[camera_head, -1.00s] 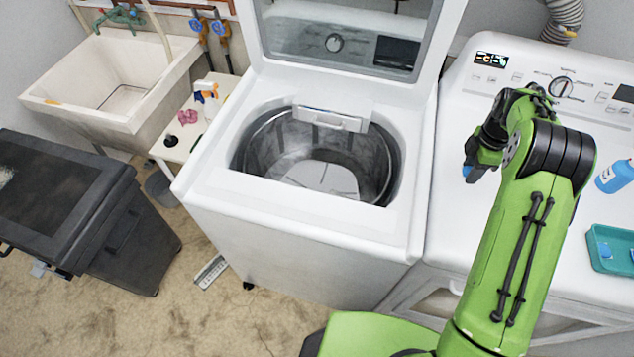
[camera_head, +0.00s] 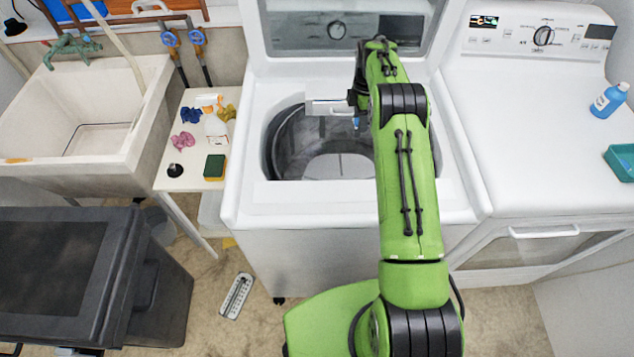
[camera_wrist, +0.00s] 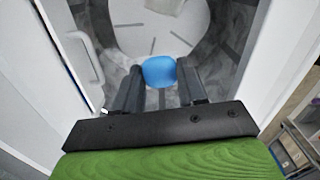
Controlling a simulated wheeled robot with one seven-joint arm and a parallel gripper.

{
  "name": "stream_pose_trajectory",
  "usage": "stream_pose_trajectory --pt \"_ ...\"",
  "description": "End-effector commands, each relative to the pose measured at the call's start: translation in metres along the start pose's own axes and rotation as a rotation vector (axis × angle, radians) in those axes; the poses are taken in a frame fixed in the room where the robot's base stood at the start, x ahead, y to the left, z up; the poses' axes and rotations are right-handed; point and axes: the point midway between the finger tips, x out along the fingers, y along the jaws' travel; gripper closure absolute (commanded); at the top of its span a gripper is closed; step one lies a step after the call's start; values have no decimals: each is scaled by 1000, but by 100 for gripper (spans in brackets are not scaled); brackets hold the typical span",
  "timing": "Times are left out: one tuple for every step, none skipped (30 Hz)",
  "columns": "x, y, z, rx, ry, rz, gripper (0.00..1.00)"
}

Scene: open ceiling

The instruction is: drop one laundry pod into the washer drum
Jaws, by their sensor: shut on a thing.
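My gripper (camera_wrist: 158,88) is shut on a blue laundry pod (camera_wrist: 158,71), held between its fingertips. In the wrist view the open washer drum (camera_wrist: 205,50) lies below and beyond the pod. In the head view the drum (camera_head: 315,140) is open, with its lid raised behind it. My gripper (camera_head: 356,112) is over the drum's right part, partly hidden by my arm. A bit of the blue pod (camera_head: 356,123) shows below the fingers, apart from the drum floor.
A teal tray (camera_head: 622,165) and a blue bottle (camera_head: 609,99) stand on the dryer (camera_head: 530,130) at right. The raised lid (camera_head: 300,28) stands behind the opening. A side table (camera_head: 190,180) with a spray bottle and cloths is at left, beside the sink (camera_head: 95,110).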

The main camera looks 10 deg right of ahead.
Motion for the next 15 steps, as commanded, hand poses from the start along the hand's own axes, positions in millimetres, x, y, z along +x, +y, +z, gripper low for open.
stream_pose_trajectory --pt "1 0 2 6 0 0 88" --pt "1 0 2 7 0 0 88" --pt "2 1 2 9 0 0 88" --pt "2 1 2 10 0 0 88" --pt "4 1 3 10 0 -1 88" --pt "6 1 3 10 0 -1 88" --pt "8 1 2 10 0 -1 88" --pt "11 0 2 10 0 -1 88" --pt "15 0 2 9 0 -1 88" --pt "19 0 2 9 0 -1 88" --pt "24 0 2 9 0 -1 88" --pt "30 0 2 9 0 -1 88" --pt "35 0 2 9 0 -1 88" --pt "40 0 2 9 0 -2 88" --pt "46 0 2 9 0 -2 88"
